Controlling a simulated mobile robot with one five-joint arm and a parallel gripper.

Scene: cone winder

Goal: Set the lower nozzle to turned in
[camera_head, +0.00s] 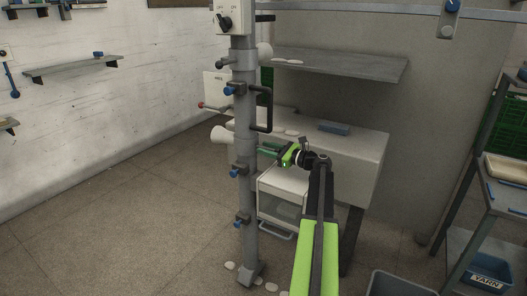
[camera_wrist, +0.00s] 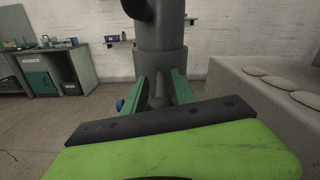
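A grey upright post (camera_head: 245,205) carries several small blue-tipped fittings, at its upper part (camera_head: 232,90), mid-height (camera_head: 234,173) and low down (camera_head: 237,222). I cannot tell for sure which one is the lower nozzle. My gripper (camera_head: 266,151) is at the right side of the post, at about mid-height, with its green fingers pointing at it. In the wrist view the fingers (camera_wrist: 161,88) are apart, with a grey stub (camera_wrist: 158,95) on the post between them. A blue tip (camera_wrist: 120,105) shows just outside the left finger. Contact with the stub cannot be made out.
A beige machine body (camera_head: 360,150) with a drawer-like box (camera_head: 282,195) stands close on the right. The floor (camera_head: 120,220) on the left is clear.

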